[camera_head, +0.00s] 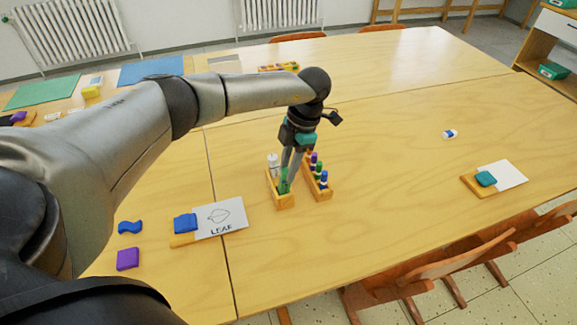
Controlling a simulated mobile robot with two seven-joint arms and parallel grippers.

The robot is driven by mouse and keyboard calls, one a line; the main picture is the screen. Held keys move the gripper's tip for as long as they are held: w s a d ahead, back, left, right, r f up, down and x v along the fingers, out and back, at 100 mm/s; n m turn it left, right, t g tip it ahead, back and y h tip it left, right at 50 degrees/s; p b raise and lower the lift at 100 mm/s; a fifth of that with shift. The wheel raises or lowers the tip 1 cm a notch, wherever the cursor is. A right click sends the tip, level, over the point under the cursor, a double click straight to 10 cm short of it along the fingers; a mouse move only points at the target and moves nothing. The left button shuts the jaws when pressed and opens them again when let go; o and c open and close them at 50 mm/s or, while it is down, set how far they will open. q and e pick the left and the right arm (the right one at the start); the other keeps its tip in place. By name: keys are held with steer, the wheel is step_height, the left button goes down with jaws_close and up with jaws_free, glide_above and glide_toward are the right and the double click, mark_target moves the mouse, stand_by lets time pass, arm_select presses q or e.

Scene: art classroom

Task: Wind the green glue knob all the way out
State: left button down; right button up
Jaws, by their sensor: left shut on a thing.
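A green glue stick (283,187) stands in the near part of a small wooden holder (286,203) at the middle of the table. My left gripper (286,170) points down over this holder and is shut on the green glue stick near its top. The fingers partly cover the glue stick, so its knob cannot be made out clearly. A white glue bottle (273,163) stands behind it in the same holder. My right gripper is not in view.
A second wooden holder (326,195) with purple, green and blue-capped sticks stands close on the right. The table (400,190) is clear on the right, up to a teal block (486,179) by a white card.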

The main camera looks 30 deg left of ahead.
arm_select(q)
steer(key=shift+s+a+f, duration=0.1)
steer(key=shift+s+f, duration=0.05)
steer(key=shift+f, duration=0.1)
steer(key=c, duration=0.6)
jaws_free()
steer(key=shift+r, duration=0.1)
steer(key=p+v, duration=0.1)
steer(key=v, duration=1.4)
steer(key=shift+p, duration=0.35)
